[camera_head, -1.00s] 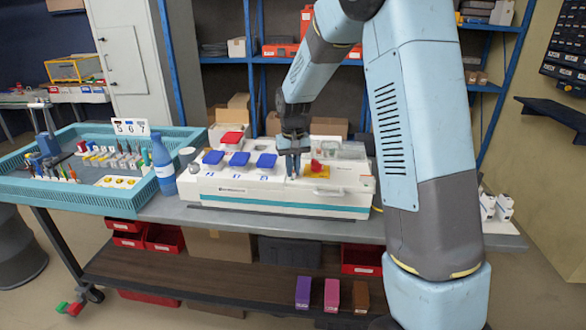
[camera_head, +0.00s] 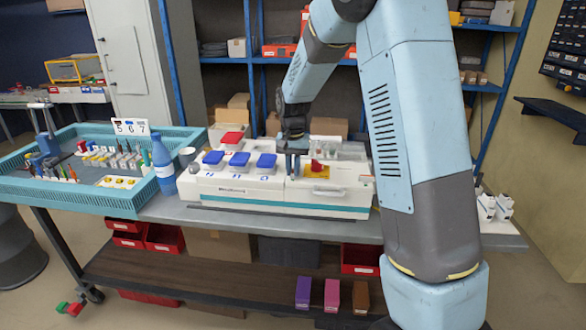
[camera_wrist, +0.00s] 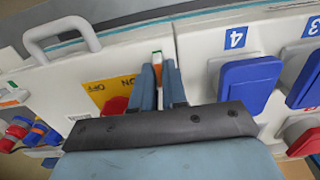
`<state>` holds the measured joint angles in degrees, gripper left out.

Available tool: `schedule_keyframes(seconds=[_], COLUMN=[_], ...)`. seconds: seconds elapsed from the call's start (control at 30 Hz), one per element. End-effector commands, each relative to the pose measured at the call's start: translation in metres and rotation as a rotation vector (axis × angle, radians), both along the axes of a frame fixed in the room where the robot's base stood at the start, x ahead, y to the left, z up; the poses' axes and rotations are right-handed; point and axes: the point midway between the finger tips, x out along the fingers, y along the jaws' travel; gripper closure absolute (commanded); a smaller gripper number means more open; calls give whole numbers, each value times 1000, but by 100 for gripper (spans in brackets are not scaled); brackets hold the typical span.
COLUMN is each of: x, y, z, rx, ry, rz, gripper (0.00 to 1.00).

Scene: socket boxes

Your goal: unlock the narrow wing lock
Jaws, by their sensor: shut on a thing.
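The white box (camera_head: 300,196) with blue-covered sockets stands on the grey table. My gripper (camera_head: 293,172) points down onto its top, between the last blue cover and the yellow plate. In the head view the lock is hidden by the gripper.
Beside the gripper is a red knob (camera_head: 317,165) on a yellow ON/OFF plate (camera_wrist: 101,92). Blue covers (camera_head: 266,160) stand on the other side. A grey handle (camera_wrist: 62,36) rises from the box. A blue bottle (camera_head: 162,163) and a teal tray (camera_head: 110,203) lie left.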

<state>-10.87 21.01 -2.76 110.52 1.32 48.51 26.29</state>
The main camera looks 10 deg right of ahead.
Motion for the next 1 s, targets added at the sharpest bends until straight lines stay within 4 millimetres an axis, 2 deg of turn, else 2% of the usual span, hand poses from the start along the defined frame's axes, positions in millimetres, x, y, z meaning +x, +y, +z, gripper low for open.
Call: schedule_keyframes(seconds=[0.2,0.23,0.47,0.77,0.87,1.0], x=[2,2,1,1,1,1], y=[-1,-1,-1,0,0,0], z=[1,1,1,2,10,32], rx=[0,0,0,0,0,1], ry=[-7,-7,-3,-2,-3,-4], rz=[-3,-2,-1,0,0,0], gripper=[100,84,62,62,62,62])
